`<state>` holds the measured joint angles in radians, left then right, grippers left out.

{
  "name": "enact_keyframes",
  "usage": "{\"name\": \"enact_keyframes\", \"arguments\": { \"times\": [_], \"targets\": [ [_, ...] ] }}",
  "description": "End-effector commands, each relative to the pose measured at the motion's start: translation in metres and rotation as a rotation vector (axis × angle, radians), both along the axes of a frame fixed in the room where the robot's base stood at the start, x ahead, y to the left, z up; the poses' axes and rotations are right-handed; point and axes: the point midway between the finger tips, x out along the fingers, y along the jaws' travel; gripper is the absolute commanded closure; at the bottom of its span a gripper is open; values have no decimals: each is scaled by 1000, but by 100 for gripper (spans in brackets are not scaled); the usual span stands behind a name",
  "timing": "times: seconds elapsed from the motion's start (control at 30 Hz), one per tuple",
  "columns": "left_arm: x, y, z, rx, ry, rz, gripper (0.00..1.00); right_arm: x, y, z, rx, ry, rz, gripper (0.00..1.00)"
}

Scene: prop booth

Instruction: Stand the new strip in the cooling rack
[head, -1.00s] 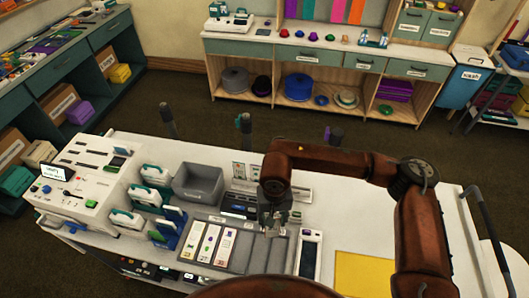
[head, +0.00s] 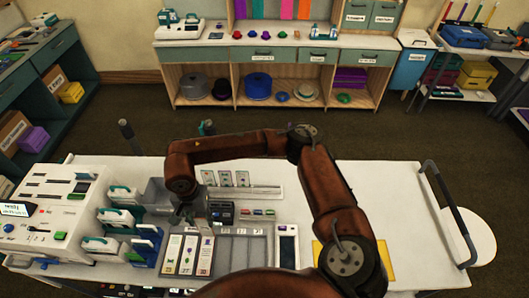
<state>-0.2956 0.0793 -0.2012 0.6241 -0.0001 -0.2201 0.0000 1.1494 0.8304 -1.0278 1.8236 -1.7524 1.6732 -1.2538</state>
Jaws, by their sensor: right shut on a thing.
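My right gripper (head: 187,216) is low over the white table, between the grey bin and a small dark device. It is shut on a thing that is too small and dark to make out. Several small cards stand upright in a pale rack (head: 262,190) at the back of the table. Three pale printed strips (head: 188,255) lie side by side in the left slots of a flat grey tray (head: 232,256). The tray's slots to their right are bare. I cannot tell which strip is the new one. My left gripper is out of view.
A grey bin (head: 158,192), partly behind my arm, and green-and-white devices (head: 118,218) crowd the left side. The dark device (head: 221,211) stands right of the gripper. A yellow mat (head: 318,256) lies right of the tray. The table's right part (head: 395,190) is clear.

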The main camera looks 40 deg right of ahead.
Motion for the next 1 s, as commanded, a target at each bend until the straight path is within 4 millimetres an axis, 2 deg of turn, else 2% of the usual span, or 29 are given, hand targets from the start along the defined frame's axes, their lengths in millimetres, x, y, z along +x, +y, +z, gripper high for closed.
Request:
{"name": "enact_keyframes", "arguments": {
  "times": [0.03,0.27,0.5,0.77,1.0],
  "targets": [
    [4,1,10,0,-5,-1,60,6,-10,7,0,1,-131,72],
    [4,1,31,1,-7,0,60,30,-59,18,-1,2,-751,72],
    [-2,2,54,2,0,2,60,47,-122,27,-5,1,-1411,72],
    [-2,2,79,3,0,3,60,54,-201,37,-6,-2,-2135,72],
    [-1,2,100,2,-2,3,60,49,-273,46,-7,-3,-2747,72]
  ]
}}
